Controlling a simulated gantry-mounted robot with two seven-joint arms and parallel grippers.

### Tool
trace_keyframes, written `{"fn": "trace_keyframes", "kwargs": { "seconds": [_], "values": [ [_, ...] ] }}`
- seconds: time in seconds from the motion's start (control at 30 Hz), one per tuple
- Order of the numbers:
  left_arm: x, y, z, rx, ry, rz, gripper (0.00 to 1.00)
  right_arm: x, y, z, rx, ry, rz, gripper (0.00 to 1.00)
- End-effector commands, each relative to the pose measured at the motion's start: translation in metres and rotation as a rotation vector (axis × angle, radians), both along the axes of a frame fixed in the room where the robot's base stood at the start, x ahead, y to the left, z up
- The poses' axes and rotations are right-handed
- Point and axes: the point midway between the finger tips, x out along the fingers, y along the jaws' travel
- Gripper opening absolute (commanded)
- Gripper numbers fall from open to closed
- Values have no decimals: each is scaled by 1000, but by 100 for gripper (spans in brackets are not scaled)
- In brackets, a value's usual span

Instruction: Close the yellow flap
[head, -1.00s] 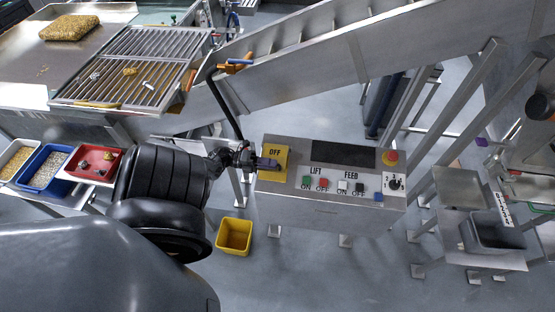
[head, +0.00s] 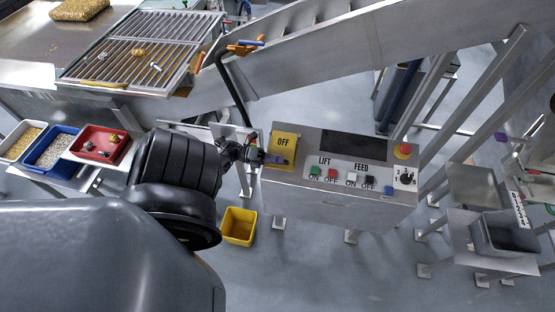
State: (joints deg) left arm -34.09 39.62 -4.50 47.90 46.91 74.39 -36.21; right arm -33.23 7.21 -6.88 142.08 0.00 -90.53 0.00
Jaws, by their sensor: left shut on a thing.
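The yellow flap (head: 286,142), marked OFF, is at the left end of the grey control panel (head: 330,203) in the head view. It looks almost level with the panel top, but I cannot tell whether it lies fully flat. My left gripper (head: 274,158) reaches in from the left, with its fingers at the flap's lower left part. It is shut on the flap, and the fingers hide part of that edge. My right gripper is not in view.
The panel also has lift and feed buttons (head: 332,174), a red knob (head: 403,150) and a black dial (head: 405,177). A sloped metal conveyor (head: 330,60) runs behind. A yellow bin (head: 239,226) stands below. Red (head: 117,153) and blue (head: 40,162) trays are at the left.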

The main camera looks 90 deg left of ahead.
Motion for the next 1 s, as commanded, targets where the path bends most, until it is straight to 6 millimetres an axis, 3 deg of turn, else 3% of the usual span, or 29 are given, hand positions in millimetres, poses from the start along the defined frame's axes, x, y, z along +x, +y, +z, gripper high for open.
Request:
{"fn": "trace_keyframes", "kwargs": {
  "seconds": [0.13, 0.17, 0.23, 0.67, 1.0],
  "values": [
    [-1, 1, -3, -5, 7, 4, 0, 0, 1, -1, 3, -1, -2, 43],
    [-1, 1, -3, -5, 7, 4, 16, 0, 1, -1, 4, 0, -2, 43],
    [-1, 1, -3, -5, 7, 4, 23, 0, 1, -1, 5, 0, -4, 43],
    [-11, 3, -4, -4, 6, 5, 23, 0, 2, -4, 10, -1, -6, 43],
    [-64, 18, -6, -3, 7, 5, 23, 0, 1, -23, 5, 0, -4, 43]
  ]
}}
